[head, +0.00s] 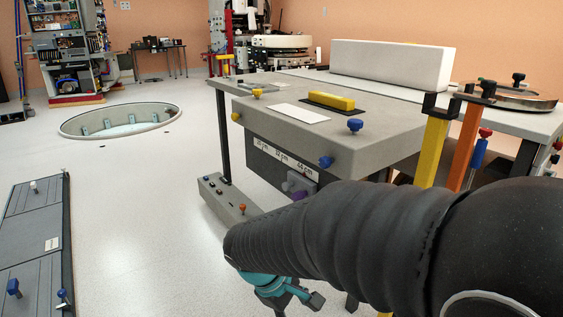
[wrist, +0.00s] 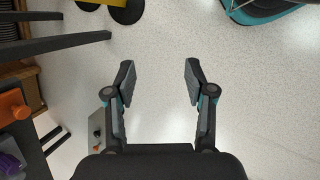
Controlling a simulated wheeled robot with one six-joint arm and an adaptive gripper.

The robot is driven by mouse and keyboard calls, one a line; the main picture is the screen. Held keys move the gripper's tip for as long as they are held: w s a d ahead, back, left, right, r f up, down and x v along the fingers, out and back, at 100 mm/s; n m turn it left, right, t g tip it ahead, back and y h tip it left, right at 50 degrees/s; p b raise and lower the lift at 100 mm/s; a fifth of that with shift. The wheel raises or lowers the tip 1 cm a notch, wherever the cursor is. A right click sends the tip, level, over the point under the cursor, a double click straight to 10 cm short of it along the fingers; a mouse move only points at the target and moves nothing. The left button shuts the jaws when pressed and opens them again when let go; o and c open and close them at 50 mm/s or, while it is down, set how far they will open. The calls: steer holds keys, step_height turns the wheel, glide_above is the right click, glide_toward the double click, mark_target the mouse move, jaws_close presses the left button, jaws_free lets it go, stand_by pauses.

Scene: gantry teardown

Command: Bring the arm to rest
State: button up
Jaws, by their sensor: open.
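My gripper (wrist: 158,80) is open and empty in the wrist view, with its two fingers wide apart over the pale speckled floor. In the head view my black-sleeved arm reaches in from the lower right. The teal gripper (head: 284,290) shows below the sleeve's end, in front of the grey workbench (head: 370,138). Its fingers are partly hidden there by the arm.
A yellow block (head: 331,100) and blue knobs are on the workbench. A low grey box (head: 226,203) with small knobs stands by its leg. Yellow (head: 431,152) and orange posts rise at right. A round floor pit (head: 120,120) lies back left; dark panels (head: 36,245) lie front left. Floor between is clear.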

steer(key=s+d+r+m+t+y+p, duration=0.2)
steer(key=s+d+r+m+t+y, duration=0.2)
steer(key=s+d+r+m, duration=0.6)
step_height(320, 180, up, 4)
steer(key=d, duration=0.2)
steer(key=shift+d+m+t+y, duration=0.3)
steer(key=shift+m, duration=0.1)
steer(key=shift+f, duration=0.1)
stand_by(1.3)
